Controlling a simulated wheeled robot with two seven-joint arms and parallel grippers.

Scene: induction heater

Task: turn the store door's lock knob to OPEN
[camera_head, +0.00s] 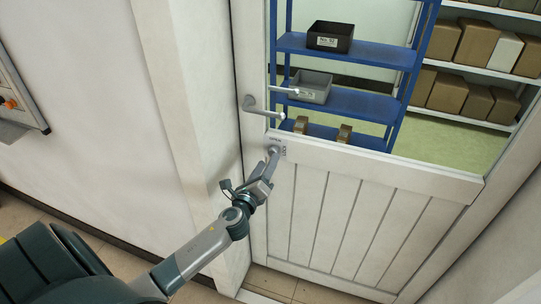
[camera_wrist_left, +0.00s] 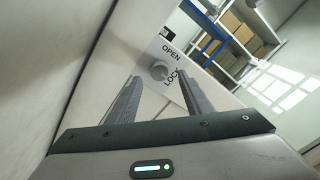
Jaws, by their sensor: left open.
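The lock knob (camera_wrist_left: 159,70) is a small round grey knob on a white plate marked OPEN and LOCK in the left wrist view. The knob is on the white store door (camera_head: 335,215). My left gripper (camera_head: 273,152) is at the door's left edge, below the lever handle (camera_head: 262,108). In the left wrist view the left gripper (camera_wrist_left: 160,92) is open, its two fingers apart and pointing toward the knob, which shows between and beyond their tips. I cannot tell whether the fingers touch it. In the head view the gripper mostly hides the knob. My right gripper is not in view.
The door's window shows blue shelves (camera_head: 365,104) with grey and black bins, and cartons (camera_head: 475,43) on white racks behind. A grey wall panel (camera_head: 18,95) is at far left.

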